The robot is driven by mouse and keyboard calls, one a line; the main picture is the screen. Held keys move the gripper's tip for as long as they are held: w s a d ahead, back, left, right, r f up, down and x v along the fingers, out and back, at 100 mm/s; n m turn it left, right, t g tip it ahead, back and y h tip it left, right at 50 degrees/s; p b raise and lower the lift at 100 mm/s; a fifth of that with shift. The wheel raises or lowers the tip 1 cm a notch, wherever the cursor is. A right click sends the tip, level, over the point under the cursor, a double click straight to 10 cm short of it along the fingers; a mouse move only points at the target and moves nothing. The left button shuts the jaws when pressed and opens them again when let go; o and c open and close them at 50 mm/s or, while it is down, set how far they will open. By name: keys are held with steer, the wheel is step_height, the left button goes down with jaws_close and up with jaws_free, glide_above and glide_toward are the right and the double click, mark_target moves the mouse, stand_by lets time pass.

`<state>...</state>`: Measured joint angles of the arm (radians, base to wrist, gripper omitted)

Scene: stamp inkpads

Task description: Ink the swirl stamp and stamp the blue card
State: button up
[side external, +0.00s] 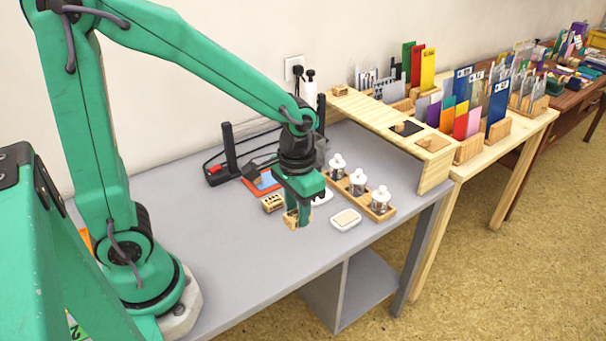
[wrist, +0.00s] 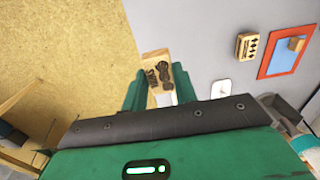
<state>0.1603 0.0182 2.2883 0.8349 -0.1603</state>
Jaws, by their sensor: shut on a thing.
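My gripper (side external: 297,212) is shut on a light wooden stamp (side external: 291,221), held at its fingertips above the grey table. In the wrist view my gripper (wrist: 160,92) has the stamp (wrist: 155,63) between its green fingers, with dark curled marks on the face toward the camera. A blue card (side external: 267,181) lies in a red-orange frame left of and behind my gripper; it also shows in the wrist view (wrist: 281,56) with a small wooden block on it. A white inkpad with a beige pad (side external: 345,219) sits right of my gripper. Another white inkpad (side external: 324,196) is partly hidden behind it.
A second wooden stamp with dark marks (side external: 272,202) lies just left of my gripper. A wooden tray (side external: 381,215) with white-topped jars stands to the right. A black-posted rack (side external: 230,150) is behind. The front-left table is clear; the table edge is close in front.

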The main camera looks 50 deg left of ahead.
steer(key=o, duration=0.4)
steer(key=c, duration=0.3)
steer(key=shift+o, duration=0.7)
steer(key=shift+c, duration=0.5)
steer(key=shift+w, duration=0.1)
steer(key=shift+w, duration=0.5)
steer(key=w+a+f, duration=0.2)
steer(key=w, duration=1.3)
steer(key=shift+a+f, duration=0.2)
steer(key=shift+f, duration=0.15)
